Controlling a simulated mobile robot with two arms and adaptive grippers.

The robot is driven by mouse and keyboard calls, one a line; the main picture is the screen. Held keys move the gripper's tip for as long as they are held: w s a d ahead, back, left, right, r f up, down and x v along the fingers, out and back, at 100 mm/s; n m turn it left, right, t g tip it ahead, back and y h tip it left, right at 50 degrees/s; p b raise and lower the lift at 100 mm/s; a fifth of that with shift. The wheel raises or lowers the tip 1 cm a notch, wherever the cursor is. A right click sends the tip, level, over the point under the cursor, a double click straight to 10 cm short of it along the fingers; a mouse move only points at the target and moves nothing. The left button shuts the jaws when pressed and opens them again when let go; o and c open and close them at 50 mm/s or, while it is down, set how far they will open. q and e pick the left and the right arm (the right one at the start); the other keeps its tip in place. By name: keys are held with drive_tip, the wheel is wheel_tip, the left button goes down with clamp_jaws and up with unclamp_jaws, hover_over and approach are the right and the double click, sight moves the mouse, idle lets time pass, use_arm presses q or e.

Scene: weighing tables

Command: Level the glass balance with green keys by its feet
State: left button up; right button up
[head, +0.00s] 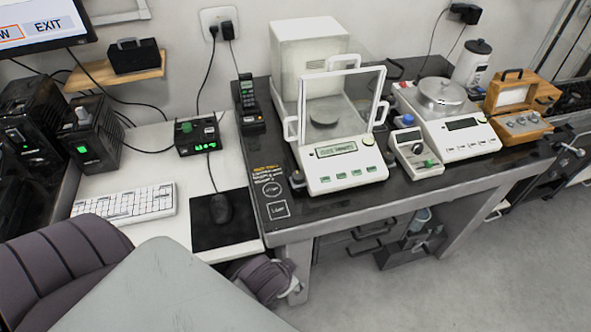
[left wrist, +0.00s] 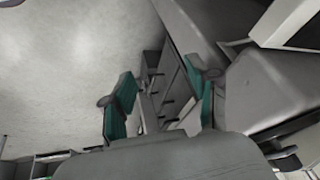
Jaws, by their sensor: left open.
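The glass balance with green keys (head: 347,176) stands on the dark weighing table, its clear draft shield (head: 343,95) around a round pan (head: 323,117). It has a small display and several green keys on its front. A dark foot (head: 297,178) shows at its front left corner; a dark knob-like part (head: 389,157) shows at its front right. I cannot read its level from here. My left gripper (left wrist: 163,88), with teal finger pads, is open and empty in the left wrist view, with floor and drawer fronts beyond it. Neither gripper shows in the head view.
The dark weighing table (head: 335,205) also holds a second balance (head: 465,137), a small control box (head: 416,153), a wooden case (head: 520,125) and a handset (head: 247,100). A white desk (head: 150,220) with keyboard (head: 125,204) adjoins at left, with a chair (head: 60,262) before it. Floor is clear at right.

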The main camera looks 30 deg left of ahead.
use_arm(q)
drive_tip(key=w+d+r+m+t+h, duration=0.1)
drive_tip(key=w+r+m+t, duration=0.2)
drive_tip(key=w+r+t, duration=0.55)
drive_tip(key=w+d+r+m+t, duration=0.1)
drive_tip(key=w+r+m+t, duration=0.25)
drive_tip(key=w+r, duration=0.95)
drive_tip(key=s+d+r+m+g+h, duration=0.2)
drive_tip(key=d+r+m+g+h, duration=0.4)
drive_tip(key=d+r+m+h, duration=1.35)
drive_tip(key=m+g+y, duration=1.1)
drive_tip(key=m+y, duration=0.4)
drive_tip(key=y, duration=0.5)
hover_over(297, 175)
wheel_tip(297, 175, down, 14)
wheel_tip(297, 175, down, 13)
drive_tip(key=p, duration=0.3)
drive_tip(key=shift+f, duration=0.1)
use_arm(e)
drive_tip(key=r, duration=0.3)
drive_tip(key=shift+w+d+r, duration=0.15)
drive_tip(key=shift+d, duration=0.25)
